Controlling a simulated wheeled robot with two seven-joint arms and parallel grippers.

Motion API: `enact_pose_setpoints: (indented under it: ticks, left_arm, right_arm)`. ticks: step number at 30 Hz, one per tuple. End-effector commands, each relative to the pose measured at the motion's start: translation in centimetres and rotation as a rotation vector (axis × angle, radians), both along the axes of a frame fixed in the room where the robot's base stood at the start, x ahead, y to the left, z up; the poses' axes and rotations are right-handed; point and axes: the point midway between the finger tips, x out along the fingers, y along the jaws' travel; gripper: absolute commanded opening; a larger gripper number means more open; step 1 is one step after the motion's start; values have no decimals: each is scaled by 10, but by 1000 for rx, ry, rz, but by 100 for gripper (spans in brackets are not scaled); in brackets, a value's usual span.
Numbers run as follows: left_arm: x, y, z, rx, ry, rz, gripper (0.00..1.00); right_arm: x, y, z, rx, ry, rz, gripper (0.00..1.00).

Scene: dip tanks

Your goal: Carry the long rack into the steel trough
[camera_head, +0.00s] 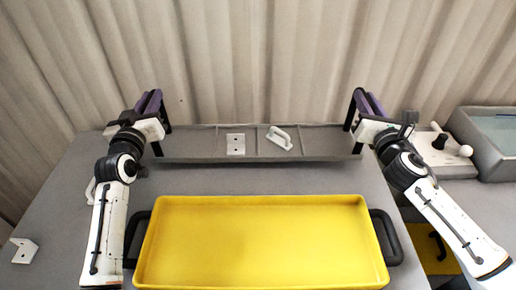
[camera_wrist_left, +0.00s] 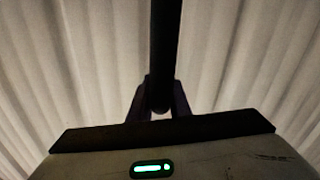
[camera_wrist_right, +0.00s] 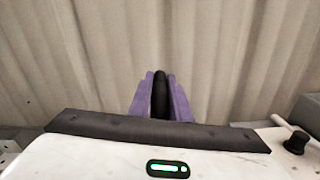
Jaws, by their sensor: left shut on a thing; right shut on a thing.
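The long rack (camera_head: 200,148) is a grey, shallow, divided tray with a tall black handle at each end, lying across the back of the table. A white two-hole plate (camera_head: 236,144) and a white pull handle (camera_head: 279,137) lie in it. My left gripper (camera_head: 150,102) is shut on its left handle (camera_wrist_left: 163,45). My right gripper (camera_head: 367,103) is shut on its right handle (camera_wrist_right: 160,95). I cannot tell whether the rack touches the table. A grey metal trough (camera_head: 482,148), apparently the steel trough, stands at the right edge, partly cut off, with a pale blue-grey inside.
A large yellow tray (camera_head: 150,240) with black side handles fills the table front. A white bracket (camera_head: 24,250) lies at the left. A white fitting with a knob (camera_head: 440,155) sits between my right arm and the trough. A pleated curtain (camera_head: 270,60) hangs behind.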

Motion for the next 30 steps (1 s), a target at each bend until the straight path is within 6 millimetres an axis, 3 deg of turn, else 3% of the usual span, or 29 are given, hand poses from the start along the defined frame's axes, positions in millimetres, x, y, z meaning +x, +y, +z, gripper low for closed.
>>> enact_pose_setpoints:
  ticks: [17, 30]
  left_arm:
    - [-6, 0, 3, 0, -6, 0, 0]
    - [-56, 0, 6, 1, -6, 0, 0]
  right_arm:
    - [-6, 0, 4, -1, -6, 1, 0]
    - [-55, 0, 7, -2, -7, 3, 0]
